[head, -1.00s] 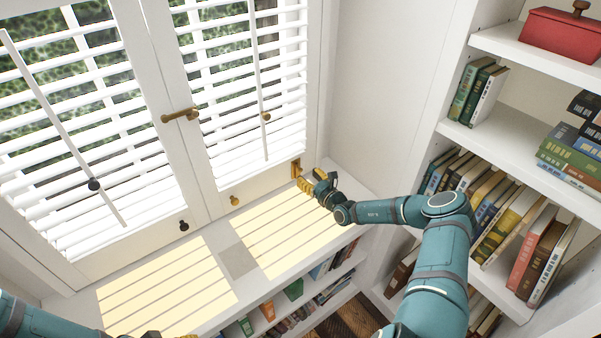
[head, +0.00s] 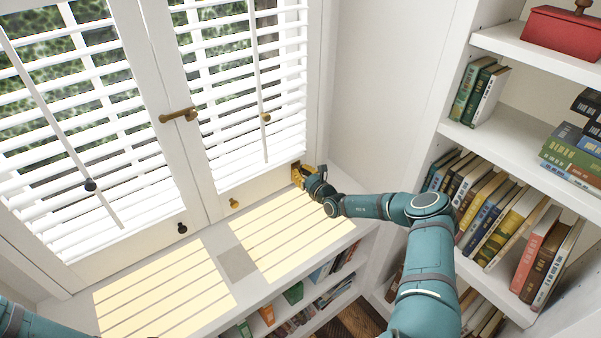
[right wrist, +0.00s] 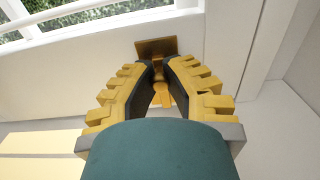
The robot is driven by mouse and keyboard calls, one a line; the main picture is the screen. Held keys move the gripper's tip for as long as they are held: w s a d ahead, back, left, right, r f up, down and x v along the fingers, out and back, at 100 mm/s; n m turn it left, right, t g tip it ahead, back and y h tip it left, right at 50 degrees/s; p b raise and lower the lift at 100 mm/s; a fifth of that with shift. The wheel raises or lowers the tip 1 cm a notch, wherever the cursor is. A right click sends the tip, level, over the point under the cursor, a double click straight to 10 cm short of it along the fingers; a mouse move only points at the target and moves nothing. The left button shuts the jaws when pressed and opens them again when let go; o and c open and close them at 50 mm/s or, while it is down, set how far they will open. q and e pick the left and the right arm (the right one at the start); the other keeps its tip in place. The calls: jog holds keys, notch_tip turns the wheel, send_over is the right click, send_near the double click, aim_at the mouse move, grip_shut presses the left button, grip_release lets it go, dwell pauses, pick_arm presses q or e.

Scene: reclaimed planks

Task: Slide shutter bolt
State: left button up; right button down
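The brass shutter bolt (head: 298,173) sits at the lower right corner of the right shutter panel (head: 265,187). In the right wrist view its brass plate (right wrist: 155,47) shows on the white rail, with a brass piece (right wrist: 162,98) between my fingers. My right gripper (head: 306,177) is at the bolt; its yellow fingers with dark pads stand on either side of the brass piece in the wrist view (right wrist: 160,68). I cannot tell whether the pads press on it. My left arm (head: 38,322) shows at the lower left; its gripper is out of view.
A brass handle (head: 179,115) and small knobs are on the shutters. The sunlit sill (head: 237,264) below is clear. A bookcase (head: 520,130) with books and a red box (head: 562,32) stands to the right. A side wall (head: 378,90) is close to my right gripper.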

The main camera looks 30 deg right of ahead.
jog(key=shift+r, duration=0.1)
jog(key=shift+f+b, duration=0.3)
jog(key=shift+f, duration=0.95)
jog(key=c, duration=0.9)
grip_release()
jog(key=shift+s, duration=0.1)
jog(key=s, duration=0.8)
jog(key=s+d, duration=0.1)
jog(key=s, duration=0.3)
